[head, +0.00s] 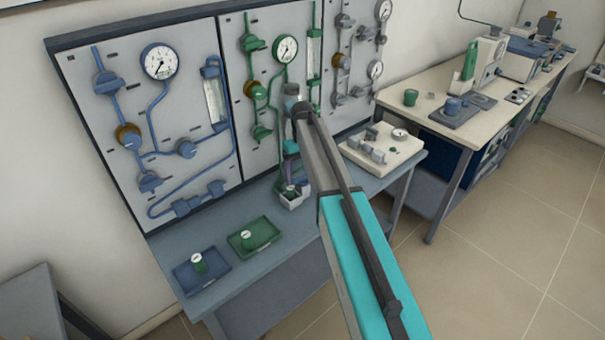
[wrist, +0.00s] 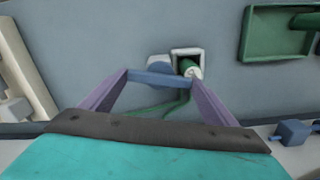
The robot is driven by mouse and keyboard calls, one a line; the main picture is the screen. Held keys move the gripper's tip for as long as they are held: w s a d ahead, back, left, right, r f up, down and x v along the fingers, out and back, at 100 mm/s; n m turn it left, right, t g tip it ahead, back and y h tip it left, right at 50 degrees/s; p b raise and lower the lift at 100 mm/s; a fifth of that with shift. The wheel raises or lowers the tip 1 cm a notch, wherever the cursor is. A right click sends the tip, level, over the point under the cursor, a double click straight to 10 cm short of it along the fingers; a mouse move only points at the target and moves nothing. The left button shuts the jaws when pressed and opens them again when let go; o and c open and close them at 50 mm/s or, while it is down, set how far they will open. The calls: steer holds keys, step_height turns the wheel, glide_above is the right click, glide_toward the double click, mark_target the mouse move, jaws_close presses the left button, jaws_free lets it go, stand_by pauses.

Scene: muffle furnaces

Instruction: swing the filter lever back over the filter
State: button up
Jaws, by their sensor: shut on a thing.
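My gripper (wrist: 156,80) points down at the bench, with its two purple fingers on either side of a short blue bar. The bar, which looks like the filter lever (wrist: 157,77), spans between the fingertips, and the gripper is shut on it. A green cylinder with a pale top, likely the filter (wrist: 190,68), sits in a white square holder (wrist: 177,52) just beyond the right fingertip. A blue rounded part (wrist: 159,66) shows behind the bar. In the head view, my gripper (head: 293,174) hangs just above the white holder (head: 295,201); the lever is hard to make out there.
A green tray (head: 270,232) and a blue tray (head: 213,279), each with a small green cylinder, lie on the bench to the left. A pale instrument box (head: 402,152) stands right of my arm. The panel with pipes and gauges (head: 200,150) rises behind the bench.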

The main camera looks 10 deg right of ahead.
mark_target(303, 176)
steer(key=shift+w+n, duration=0.1)
steer(key=shift+n, duration=1.2)
steer(key=shift+r, duration=0.1)
steer(key=o, duration=1)
steer(key=shift+o, duration=0.2)
step_height(303, 176, up, 14)
steer(key=b, duration=0.2)
steer(key=shift+b, duration=0.35)
